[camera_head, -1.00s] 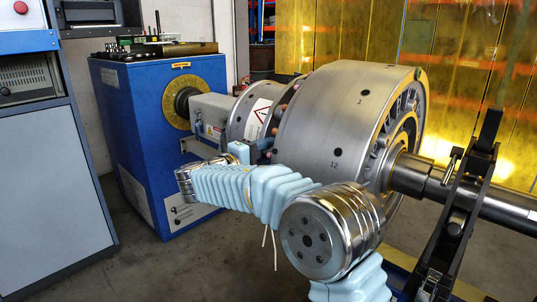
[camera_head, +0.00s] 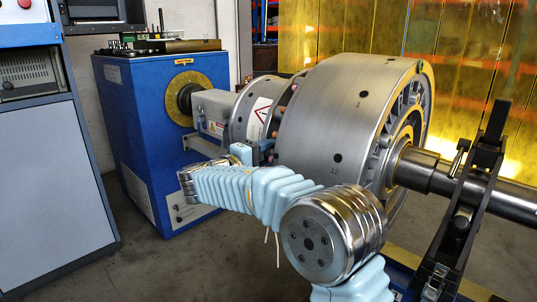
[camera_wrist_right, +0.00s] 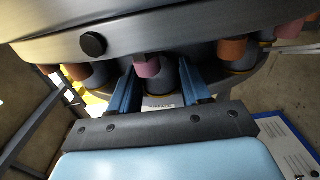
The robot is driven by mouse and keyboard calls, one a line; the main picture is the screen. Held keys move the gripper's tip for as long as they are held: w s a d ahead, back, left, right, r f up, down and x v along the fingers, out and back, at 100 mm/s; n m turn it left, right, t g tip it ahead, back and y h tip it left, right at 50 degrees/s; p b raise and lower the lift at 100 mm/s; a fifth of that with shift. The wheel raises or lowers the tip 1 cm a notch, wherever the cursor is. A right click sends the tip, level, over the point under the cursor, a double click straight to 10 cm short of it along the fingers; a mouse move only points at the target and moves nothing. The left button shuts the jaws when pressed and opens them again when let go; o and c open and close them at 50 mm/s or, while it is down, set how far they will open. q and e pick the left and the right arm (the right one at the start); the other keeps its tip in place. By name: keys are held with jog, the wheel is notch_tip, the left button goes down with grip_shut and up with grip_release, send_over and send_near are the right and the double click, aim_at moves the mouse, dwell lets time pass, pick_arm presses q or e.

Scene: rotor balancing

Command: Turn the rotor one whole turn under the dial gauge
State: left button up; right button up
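The large grey rotor (camera_head: 310,115) lies horizontally, with dark holes and the numbers 1 and 12 on its rim. Its shaft (camera_head: 430,174) runs out to the right. My right arm comes in from the bottom, and its gripper (camera_head: 265,150) is at the rotor's left side, partly hidden in the head view. In the right wrist view, the gripper's two blue fingers (camera_wrist_right: 158,92) are spread apart beneath the rotor rim. A pink stud (camera_wrist_right: 147,66) shows between them with gaps on both sides. I cannot make out a dial gauge. My left gripper is not in view.
A blue drive cabinet (camera_head: 150,120) stands at the left end of the rotor. A black hinged bracket (camera_head: 475,195) stands over the shaft at right. A grey instrument rack (camera_head: 50,180) is at far left. Brown studs (camera_wrist_right: 232,50) flank the pink one. The floor between is clear.

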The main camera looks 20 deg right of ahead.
jog(key=o, duration=0.3)
jog(key=shift+a, duration=0.1)
jog(key=v, duration=1.3)
jog(key=shift+s+a+p, duration=0.25)
jog(key=shift+p, duration=0.05)
